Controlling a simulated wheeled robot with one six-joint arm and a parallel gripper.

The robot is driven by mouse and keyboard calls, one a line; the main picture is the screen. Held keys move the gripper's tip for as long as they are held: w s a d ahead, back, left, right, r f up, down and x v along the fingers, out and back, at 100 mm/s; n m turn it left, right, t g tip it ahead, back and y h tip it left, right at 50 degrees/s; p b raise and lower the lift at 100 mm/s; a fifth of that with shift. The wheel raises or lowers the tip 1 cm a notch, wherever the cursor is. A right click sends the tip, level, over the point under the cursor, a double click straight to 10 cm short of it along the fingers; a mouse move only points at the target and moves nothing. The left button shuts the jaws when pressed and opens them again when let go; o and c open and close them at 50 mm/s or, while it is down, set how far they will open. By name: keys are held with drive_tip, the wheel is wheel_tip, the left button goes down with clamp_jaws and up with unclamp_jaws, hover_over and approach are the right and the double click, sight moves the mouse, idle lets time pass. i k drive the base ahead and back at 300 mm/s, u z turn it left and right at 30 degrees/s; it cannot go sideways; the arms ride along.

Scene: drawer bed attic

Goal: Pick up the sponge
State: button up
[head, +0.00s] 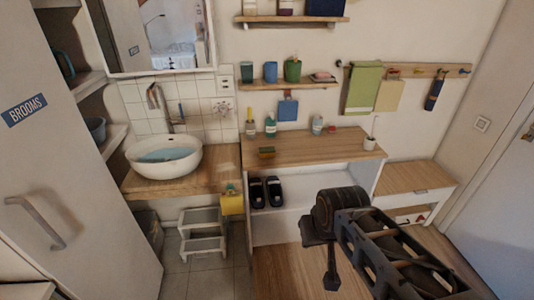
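A small block, yellowish below and dark green on top, looks like the sponge (266,152). It lies near the front left edge of the wooden top of the low shelf unit (325,148). My arm reaches in from the lower right. My gripper (331,275) seems to be the dark part hanging down at the arm's end, in front of the shelf unit and apart from the sponge. Its fingers are too dark and hidden to tell whether they are open or shut.
Bottles (270,125) stand behind the sponge, and a small potted plant (370,143) is at the right. Dark slippers (266,191) sit on the shelf below. A washbasin (163,155), a yellow container (232,202) and a step stool (202,232) are at the left.

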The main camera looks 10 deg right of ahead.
sight(264, 152)
drive_tip(key=u, duration=0.8)
drive_tip(key=i, duration=1.6)
drive_tip(key=z, duration=0.55)
